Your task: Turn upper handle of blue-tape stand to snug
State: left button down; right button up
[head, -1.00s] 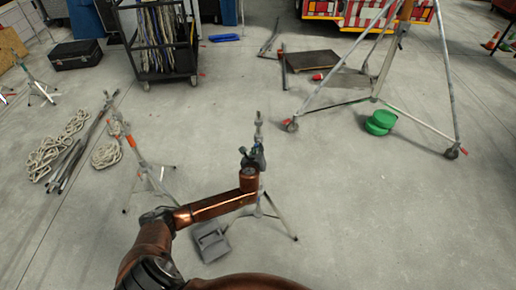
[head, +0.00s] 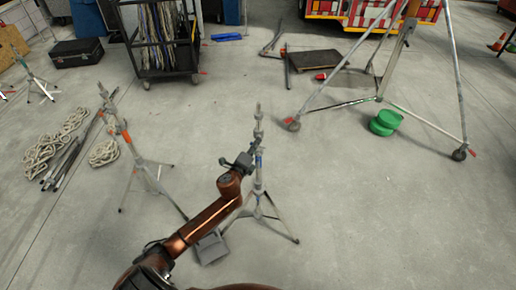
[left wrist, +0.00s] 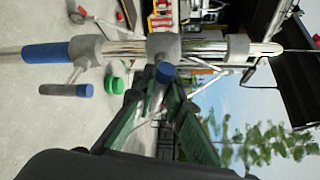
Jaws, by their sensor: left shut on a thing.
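The blue-tape stand (head: 259,185) stands upright on its tripod legs in the head view, with blue tape on its pole. In the left wrist view the pole lies sideways, with the blue tape (left wrist: 45,54) at left. A lower handle (left wrist: 62,90) with a blue tip sticks out near the tape. The upper handle (left wrist: 165,71), with a blue end, sticks out from the middle collar (left wrist: 163,46). My left gripper (head: 244,161) is beside the pole; its green fingers (left wrist: 160,92) are shut on the upper handle. My right gripper is not in view.
An orange-taped stand (head: 140,160) is left of my arm. A grey bag-like object (head: 210,247) lies by the blue-tape stand's legs. Coiled rope (head: 50,140) and poles lie at left. Green round objects (head: 385,122) and a large wheeled tripod (head: 459,100) are at right. Floor between is clear.

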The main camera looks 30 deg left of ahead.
pick_arm(q)
jog(key=n+b, duration=0.1)
jog(key=n+t+b, duration=0.1)
jog(key=shift+f+b, duration=0.35)
jog(key=shift+f, duration=0.05)
jog(key=shift+r+n+b, duration=0.15)
jog(key=shift+n+b, duration=0.35)
jog(key=shift+n, duration=0.1)
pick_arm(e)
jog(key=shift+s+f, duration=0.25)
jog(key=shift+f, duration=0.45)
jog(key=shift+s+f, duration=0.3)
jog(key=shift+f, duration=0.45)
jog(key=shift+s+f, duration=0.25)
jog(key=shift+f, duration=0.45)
pick_arm(q)
jog(key=c, duration=1.9)
grip_release()
jog(key=shift+c, duration=0.2)
jog(key=shift+r, duration=0.1)
jog(key=shift+s, duration=0.1)
jog(key=s+d, duration=0.1)
jog(key=s, duration=1)
jog(key=shift+s+d, duration=0.4)
